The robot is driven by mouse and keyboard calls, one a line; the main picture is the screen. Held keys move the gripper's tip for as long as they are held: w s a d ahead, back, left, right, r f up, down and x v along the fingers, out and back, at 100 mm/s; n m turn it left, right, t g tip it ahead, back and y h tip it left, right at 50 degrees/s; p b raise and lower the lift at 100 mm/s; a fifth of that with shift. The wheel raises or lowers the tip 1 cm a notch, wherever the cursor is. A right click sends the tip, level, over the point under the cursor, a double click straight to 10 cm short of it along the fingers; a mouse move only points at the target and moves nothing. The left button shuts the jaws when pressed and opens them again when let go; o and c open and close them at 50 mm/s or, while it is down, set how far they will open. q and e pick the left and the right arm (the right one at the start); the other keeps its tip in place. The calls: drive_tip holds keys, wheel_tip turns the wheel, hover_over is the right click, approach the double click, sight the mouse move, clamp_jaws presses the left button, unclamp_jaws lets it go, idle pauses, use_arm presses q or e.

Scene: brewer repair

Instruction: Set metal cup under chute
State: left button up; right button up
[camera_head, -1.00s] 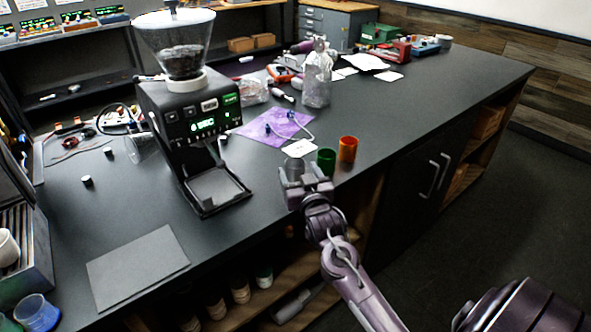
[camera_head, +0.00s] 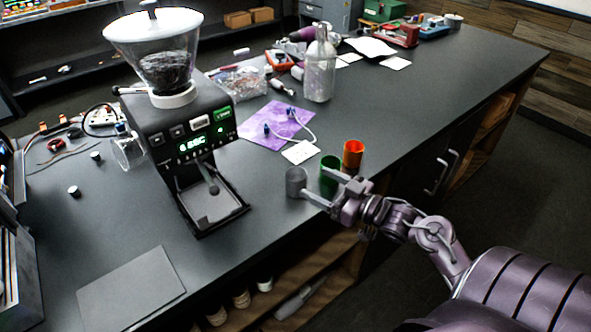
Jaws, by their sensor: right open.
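The grey metal cup (camera_head: 297,182) stands upright on the dark counter, right of the black coffee grinder (camera_head: 190,140). The grinder has a lit green display, and its chute is above a tray (camera_head: 212,205) with no cup on it. My right gripper (camera_head: 325,194) is open, its fingers pointing left toward the metal cup. One finger reaches close to the cup's right side; I cannot tell whether it touches. A green cup (camera_head: 331,168) stands just behind the gripper, partly hidden by it. An orange cup (camera_head: 353,153) is farther back. My left gripper is not in view.
A purple cloth (camera_head: 268,126) and a white card (camera_head: 300,151) lie behind the cups. A clear bottle (camera_head: 320,72) stands farther back. A dark flat mat (camera_head: 130,290) lies at front left. Bare counter lies between the grinder and the metal cup.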

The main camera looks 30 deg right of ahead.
sight(305, 181)
drive_tip(key=p+x, duration=0.1)
drive_tip(key=x, duration=0.2)
drive_tip(key=shift+w+a, duration=0.15)
drive_tip(key=w, duration=0.1)
drive_tip(key=w+a, duration=0.1)
drive_tip(key=w+f+p, duration=0.1)
drive_tip(key=w, duration=0.1)
drive_tip(key=shift+a+f, duration=0.1)
drive_tip(key=shift+a, duration=0.05)
drive_tip(key=c, duration=1.1)
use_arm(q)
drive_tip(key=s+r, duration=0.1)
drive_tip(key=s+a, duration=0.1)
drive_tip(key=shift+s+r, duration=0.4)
use_arm(e)
drive_tip(key=shift+c, duration=0.3)
